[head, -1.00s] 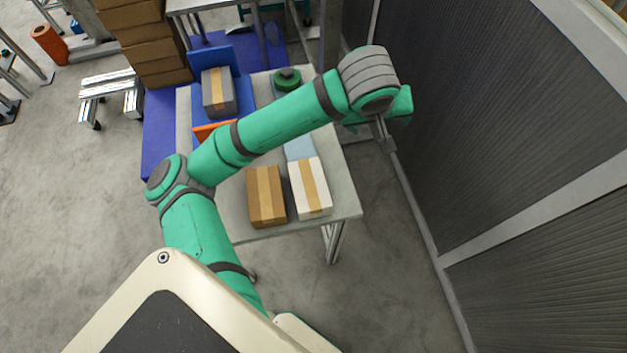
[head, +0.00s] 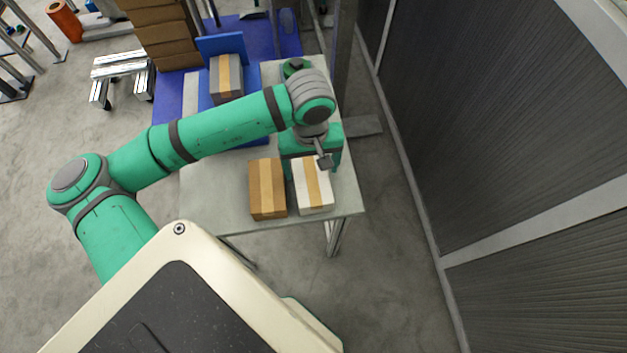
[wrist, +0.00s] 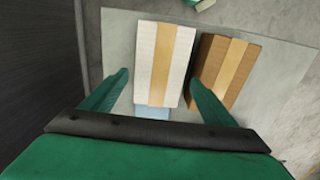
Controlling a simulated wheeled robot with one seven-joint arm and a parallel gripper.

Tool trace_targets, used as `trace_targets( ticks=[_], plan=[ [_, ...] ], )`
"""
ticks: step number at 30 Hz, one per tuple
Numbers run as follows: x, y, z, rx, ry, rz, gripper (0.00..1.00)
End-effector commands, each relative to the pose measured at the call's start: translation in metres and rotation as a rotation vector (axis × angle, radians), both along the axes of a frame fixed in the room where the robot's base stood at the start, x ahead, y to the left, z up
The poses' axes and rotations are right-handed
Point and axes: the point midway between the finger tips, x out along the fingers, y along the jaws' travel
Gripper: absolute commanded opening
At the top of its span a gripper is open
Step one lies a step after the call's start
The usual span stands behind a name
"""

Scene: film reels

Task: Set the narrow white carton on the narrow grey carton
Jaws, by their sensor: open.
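The narrow white carton (head: 316,187), with a tan tape strip, lies on the near right part of the table, just right of a brown carton. It also shows in the wrist view (wrist: 146,62). The narrow grey carton (head: 226,78), also taped, sits at the far left on a blue surface. My gripper (head: 312,168) is at the far end of the white carton. In the wrist view my open gripper (wrist: 160,82) has one finger on each side of the white carton's near end, with nothing held. I cannot tell its height above the carton.
The brown carton (head: 267,189) stands close beside the white one, with a narrow gap; it also shows in the wrist view (wrist: 224,70). A green round thing (head: 295,66) is at the table's back. A dark wall (head: 480,130) runs along the right. The table (head: 215,205) is bare at front left.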

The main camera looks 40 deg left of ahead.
Motion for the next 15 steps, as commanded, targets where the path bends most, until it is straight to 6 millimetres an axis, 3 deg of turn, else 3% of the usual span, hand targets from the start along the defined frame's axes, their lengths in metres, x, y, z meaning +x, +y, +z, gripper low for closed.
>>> trace_targets(
  ticks=[15],
  plan=[
    [-0.001,-0.008,-0.052,0.000,0.000,-0.004,0.80]
  ],
)
